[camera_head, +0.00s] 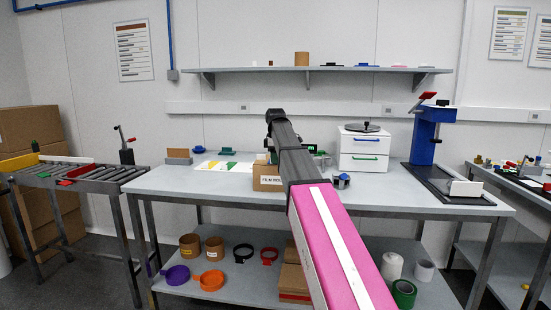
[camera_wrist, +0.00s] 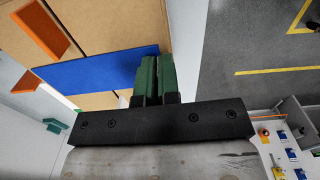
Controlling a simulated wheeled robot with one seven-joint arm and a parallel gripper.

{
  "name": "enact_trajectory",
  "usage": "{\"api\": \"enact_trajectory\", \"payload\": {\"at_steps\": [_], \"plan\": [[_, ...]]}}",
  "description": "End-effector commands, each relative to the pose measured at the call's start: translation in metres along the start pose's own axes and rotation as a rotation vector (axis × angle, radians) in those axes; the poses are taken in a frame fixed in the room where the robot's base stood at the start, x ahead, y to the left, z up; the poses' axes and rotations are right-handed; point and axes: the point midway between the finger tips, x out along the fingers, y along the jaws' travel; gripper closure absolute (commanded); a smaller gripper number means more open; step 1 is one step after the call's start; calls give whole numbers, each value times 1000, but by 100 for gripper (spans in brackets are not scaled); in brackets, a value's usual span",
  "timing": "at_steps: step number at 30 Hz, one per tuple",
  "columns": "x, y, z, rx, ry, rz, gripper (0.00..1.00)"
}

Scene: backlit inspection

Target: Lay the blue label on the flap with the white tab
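In the wrist view the two green fingers of my gripper (camera_wrist: 157,75) are close together, with only a thin gap. The blue label (camera_wrist: 95,70) is a flat strip running left from the fingers, its right end partly behind them. It appears held there, though the grip itself is hidden. Below it are brown cardboard flaps (camera_wrist: 105,22). An orange tab (camera_wrist: 40,33) stands on the left one. A small white patch (camera_wrist: 125,94) shows below the label; I cannot tell whether it is the white tab. In the head view my arm hides the gripper above the lettered cardboard box (camera_head: 267,184).
The box stands on a grey workbench (camera_head: 220,187). A white drawer unit (camera_head: 364,150) and a blue press-like stand (camera_head: 425,135) are to the right. A white sheet with coloured pieces (camera_head: 222,166) lies left. The bench front is mostly clear.

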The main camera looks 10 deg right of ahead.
Motion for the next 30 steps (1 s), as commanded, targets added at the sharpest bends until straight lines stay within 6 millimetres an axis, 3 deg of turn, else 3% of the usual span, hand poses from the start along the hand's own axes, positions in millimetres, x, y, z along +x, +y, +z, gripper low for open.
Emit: {"api": "enact_trajectory", "payload": {"at_steps": [11, 15, 24, 30], "plan": [[0, 0, 0, 0, 0, 0, 100], [0, 0, 0, 0, 0, 0, 67], [-2, 0, 0, 0, 0, 0, 67], [-24, 1, 0, 0, 0, 1, 67]]}}
